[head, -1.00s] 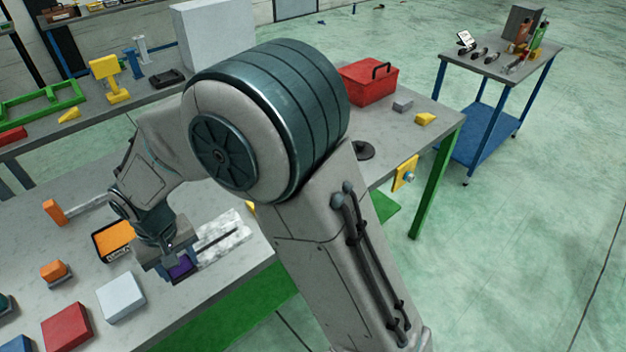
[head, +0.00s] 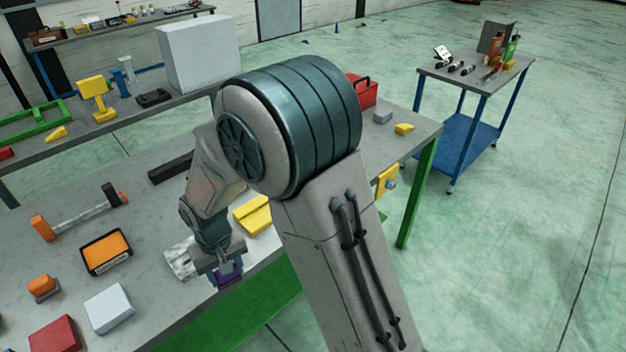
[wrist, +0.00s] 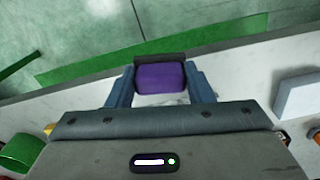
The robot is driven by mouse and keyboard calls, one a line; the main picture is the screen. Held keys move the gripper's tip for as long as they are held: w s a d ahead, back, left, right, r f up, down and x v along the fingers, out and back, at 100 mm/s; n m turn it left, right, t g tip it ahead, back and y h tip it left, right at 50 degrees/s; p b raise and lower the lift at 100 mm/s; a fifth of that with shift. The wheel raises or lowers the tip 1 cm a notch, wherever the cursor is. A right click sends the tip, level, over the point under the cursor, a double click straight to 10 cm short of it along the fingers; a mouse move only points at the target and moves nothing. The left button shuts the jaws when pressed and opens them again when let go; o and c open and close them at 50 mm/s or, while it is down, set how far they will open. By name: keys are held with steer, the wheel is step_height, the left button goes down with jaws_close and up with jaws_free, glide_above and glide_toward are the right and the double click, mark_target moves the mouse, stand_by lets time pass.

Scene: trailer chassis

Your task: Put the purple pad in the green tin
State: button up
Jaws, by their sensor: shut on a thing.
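The purple pad (wrist: 160,78) sits between the two blue fingers of my gripper (wrist: 160,85) in the wrist view, with a dark strip along its far side. My gripper is shut on it. In the head view the purple pad (head: 229,276) shows just below my gripper (head: 222,265), at the front edge of the grey bench; its height above the top is hard to tell. A round green thing (wrist: 20,152), probably the green tin, is cut off at the lower left of the wrist view. I cannot make it out in the head view, where my arm hides part of the bench.
A yellow block (head: 253,215) lies close to my gripper's right. An orange-faced case (head: 106,253), a white block (head: 110,307), a red block (head: 55,335) and an orange-ended tool (head: 80,212) lie to its left. A red toolbox (head: 363,92) is partly hidden behind my arm.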

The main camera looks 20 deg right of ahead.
steer(key=w+d+f+m, duration=0.1)
steer(key=w+d+f, duration=0.2)
steer(key=d, duration=0.6)
steer(key=w+d+f+m, duration=0.2)
steer(key=w+d+f, duration=0.1)
steer(key=d, duration=0.7)
steer(key=shift+w+f, duration=0.4)
steer(key=shift+w, duration=0.05)
